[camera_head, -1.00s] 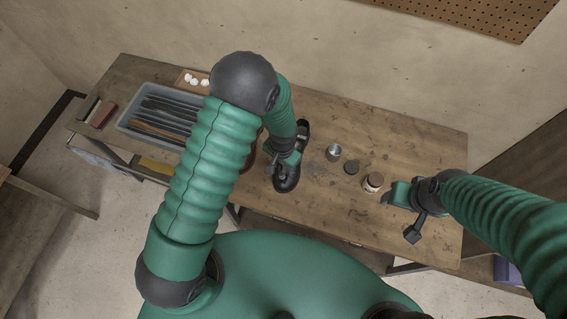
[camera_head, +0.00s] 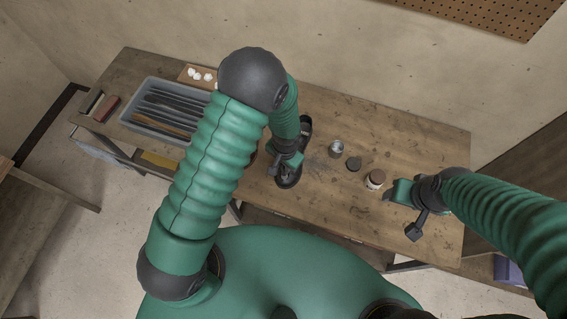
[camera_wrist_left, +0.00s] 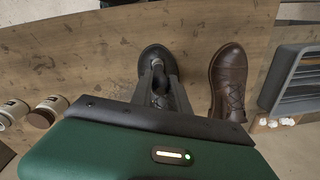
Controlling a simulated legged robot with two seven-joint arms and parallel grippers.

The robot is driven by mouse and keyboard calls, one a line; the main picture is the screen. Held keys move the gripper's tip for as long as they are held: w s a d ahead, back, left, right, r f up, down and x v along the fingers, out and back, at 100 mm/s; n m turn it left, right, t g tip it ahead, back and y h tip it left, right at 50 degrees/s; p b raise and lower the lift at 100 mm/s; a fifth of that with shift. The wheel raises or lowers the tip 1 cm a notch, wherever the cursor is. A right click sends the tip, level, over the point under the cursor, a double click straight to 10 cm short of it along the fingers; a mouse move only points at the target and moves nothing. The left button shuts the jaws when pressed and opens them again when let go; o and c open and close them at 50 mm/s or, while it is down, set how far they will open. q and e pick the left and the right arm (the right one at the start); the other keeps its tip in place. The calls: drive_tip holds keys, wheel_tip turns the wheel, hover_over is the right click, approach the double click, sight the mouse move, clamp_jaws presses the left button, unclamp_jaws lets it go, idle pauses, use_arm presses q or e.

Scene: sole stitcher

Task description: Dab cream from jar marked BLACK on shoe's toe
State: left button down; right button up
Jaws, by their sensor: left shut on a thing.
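A black shoe (camera_head: 291,181) lies on the bench under my left arm, its toe towards me. In the left wrist view the black shoe (camera_wrist_left: 152,53) is directly beyond my left gripper (camera_wrist_left: 158,88). This gripper (camera_head: 285,166) is shut on a small dark thing (camera_wrist_left: 158,76), perhaps an applicator, over the toe end; I cannot tell whether it touches the leather. An open-looking jar (camera_head: 336,149), a dark round lid or jar (camera_head: 353,164) and a brown-lidded jar (camera_head: 375,179) stand to the right; no label is readable. My right gripper (camera_head: 391,196) is by the brown-lidded jar; its jaws are unclear.
A brown shoe (camera_wrist_left: 228,80) stands beside the black one. A grey tray (camera_head: 150,126) of long dark pieces and a small wooden tray (camera_head: 187,81) with white lumps are at the left. The bench's right side (camera_head: 420,140) is clear.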

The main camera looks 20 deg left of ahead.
use_arm(q)
wheel_tip(320, 180, up, 6)
drive_tip(key=p, duration=0.5)
drive_tip(key=shift+s+r, duration=0.15)
drive_tip(key=shift+f, duration=0.2)
drive_tip(key=a+f+n+b, duration=0.3)
drive_tip(key=a+b, duration=0.4)
drive_tip(key=b, duration=1.2)
drive_tip(key=shift+f+n, duration=0.3)
drive_tip(key=shift+n, duration=0.3)
